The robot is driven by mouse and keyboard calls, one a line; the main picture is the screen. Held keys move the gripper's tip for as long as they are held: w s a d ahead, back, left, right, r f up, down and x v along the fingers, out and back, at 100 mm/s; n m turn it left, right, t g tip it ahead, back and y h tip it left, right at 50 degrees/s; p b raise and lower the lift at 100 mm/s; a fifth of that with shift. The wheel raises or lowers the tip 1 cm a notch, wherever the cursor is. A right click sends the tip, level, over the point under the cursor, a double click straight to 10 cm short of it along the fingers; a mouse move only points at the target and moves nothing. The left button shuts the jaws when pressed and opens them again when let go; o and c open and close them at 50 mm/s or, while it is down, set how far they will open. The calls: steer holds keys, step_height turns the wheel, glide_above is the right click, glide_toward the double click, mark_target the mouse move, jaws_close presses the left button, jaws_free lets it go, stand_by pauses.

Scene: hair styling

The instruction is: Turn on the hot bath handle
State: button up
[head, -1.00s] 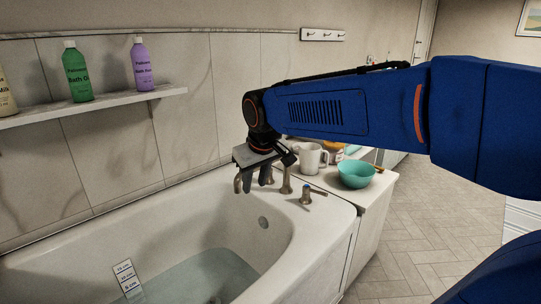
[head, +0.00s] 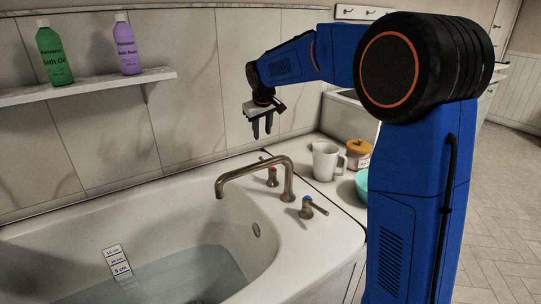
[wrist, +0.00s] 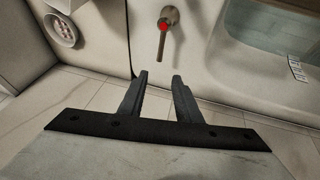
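The hot bath handle (head: 272,177) is a bronze tap with a red mark, on the tub's far rim behind the curved spout (head: 250,168). In the wrist view the red-marked handle (wrist: 164,27) lies at top centre, just beyond my fingertips. My gripper (head: 262,133) hangs above and behind this handle, near the wall, fingers pointing down. In the wrist view my gripper (wrist: 160,78) shows two dark fingers spread apart with nothing between them. It is not touching the handle.
A blue-marked handle (head: 313,208) stands on the near side of the spout. A white pitcher (head: 325,161), an orange-lidded jar (head: 358,153) and a teal bowl (head: 362,184) sit on the ledge to the right. Bottles stand on the shelf (head: 90,88). The tub (head: 290,254) holds water.

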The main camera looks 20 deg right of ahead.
mark_target(262, 159)
steer(key=x, duration=1.7)
steer(key=shift+f, duration=0.15)
jaws_close()
